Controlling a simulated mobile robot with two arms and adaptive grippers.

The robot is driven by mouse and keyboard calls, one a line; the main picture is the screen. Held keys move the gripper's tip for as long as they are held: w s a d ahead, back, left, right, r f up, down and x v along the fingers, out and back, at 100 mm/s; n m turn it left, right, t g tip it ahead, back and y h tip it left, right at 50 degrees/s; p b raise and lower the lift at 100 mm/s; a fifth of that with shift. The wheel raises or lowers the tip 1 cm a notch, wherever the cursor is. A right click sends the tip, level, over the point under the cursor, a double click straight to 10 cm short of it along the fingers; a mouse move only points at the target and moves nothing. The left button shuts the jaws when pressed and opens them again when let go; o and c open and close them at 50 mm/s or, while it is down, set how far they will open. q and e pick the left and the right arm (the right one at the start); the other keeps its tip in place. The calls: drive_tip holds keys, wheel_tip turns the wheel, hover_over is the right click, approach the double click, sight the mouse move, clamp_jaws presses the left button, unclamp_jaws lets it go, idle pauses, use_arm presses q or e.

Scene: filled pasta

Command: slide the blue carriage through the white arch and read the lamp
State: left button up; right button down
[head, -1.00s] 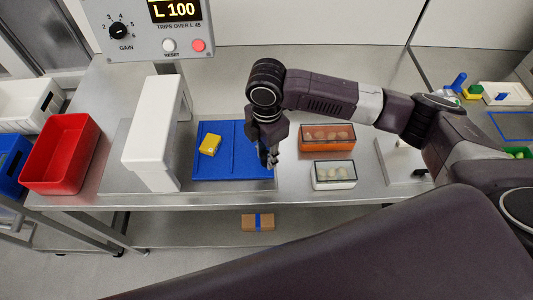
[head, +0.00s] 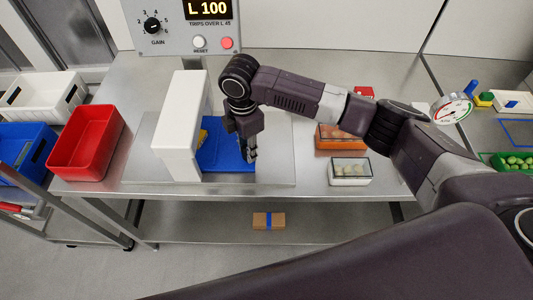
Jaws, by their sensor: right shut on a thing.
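The blue carriage (head: 228,153) is a flat plate on the metal table, its left part inside or behind the white arch (head: 176,130). A yellow block (head: 203,135) on the carriage is mostly hidden by the arch. My right gripper (head: 252,157) is shut at the carriage's right edge; the exact part it grips is too small to tell. On the panel (head: 177,33) above, the display (head: 207,9) reads L 100. A round red lamp or button (head: 227,43) sits beside the white reset button (head: 199,42). I cannot tell whether the red one is lit. My left gripper is not in view.
A red bin (head: 88,140), a blue bin (head: 25,150) and a white bin (head: 43,95) stand at left. A brown box (head: 268,221) lies on the lower shelf.

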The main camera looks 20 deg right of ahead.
sight(223, 160)
drive_tip(key=a, duration=0.1)
drive_tip(key=w+a, duration=0.1)
drive_tip(key=a, duration=0.1)
drive_tip(key=shift+a, duration=0.25)
drive_tip(key=a, duration=0.1)
drive_tip(key=w+a, duration=0.1)
drive_tip(key=shift+a+b, duration=0.3)
drive_tip(key=shift+a, duration=0.4)
drive_tip(key=shift+w+a, duration=0.1)
drive_tip(key=shift+a, duration=0.1)
drive_tip(key=shift+r, duration=0.1)
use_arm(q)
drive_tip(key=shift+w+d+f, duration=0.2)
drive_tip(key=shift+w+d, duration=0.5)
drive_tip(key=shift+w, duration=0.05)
use_arm(e)
drive_tip(key=c, duration=1.7)
unclamp_jaws()
drive_tip(key=shift+o, duration=0.2)
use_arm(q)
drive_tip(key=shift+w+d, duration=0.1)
use_arm(e)
wheel_tip(223, 160, up, 12)
